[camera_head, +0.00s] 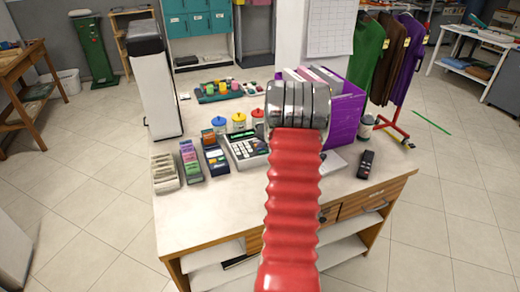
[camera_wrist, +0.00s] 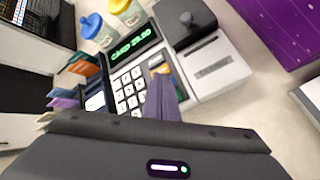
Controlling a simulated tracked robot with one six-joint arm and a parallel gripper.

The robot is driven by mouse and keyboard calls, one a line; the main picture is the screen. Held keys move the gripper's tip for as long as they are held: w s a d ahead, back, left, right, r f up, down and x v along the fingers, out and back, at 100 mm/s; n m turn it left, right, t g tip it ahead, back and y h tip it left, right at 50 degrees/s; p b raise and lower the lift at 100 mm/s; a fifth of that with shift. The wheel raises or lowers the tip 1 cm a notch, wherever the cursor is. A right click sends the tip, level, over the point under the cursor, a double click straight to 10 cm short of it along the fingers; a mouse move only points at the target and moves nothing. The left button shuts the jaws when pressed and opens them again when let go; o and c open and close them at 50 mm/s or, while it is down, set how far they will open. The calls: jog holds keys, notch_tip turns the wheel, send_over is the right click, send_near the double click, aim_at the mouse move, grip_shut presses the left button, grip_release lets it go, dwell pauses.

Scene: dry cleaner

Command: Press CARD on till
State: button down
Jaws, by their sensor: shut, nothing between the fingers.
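The till (camera_head: 246,148) stands on the counter, partly behind my red arm in the head view. In the wrist view, its display (camera_wrist: 135,42) glows green and appears to read CARD with an amount. Its white number keys (camera_wrist: 130,88) lie below the display. A strip of coloured keys (camera_wrist: 158,66), orange and blue, lies right of them. My gripper (camera_wrist: 163,84) is shut and empty, its fingers over the lower part of this strip. They hide some keys, and I cannot tell whether the tips touch. The head view does not show the fingertips.
A black handset (camera_head: 366,163) lies at the counter's right.

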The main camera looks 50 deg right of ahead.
jog(key=shift+r, duration=0.8)
jog(key=shift+r, duration=2.45)
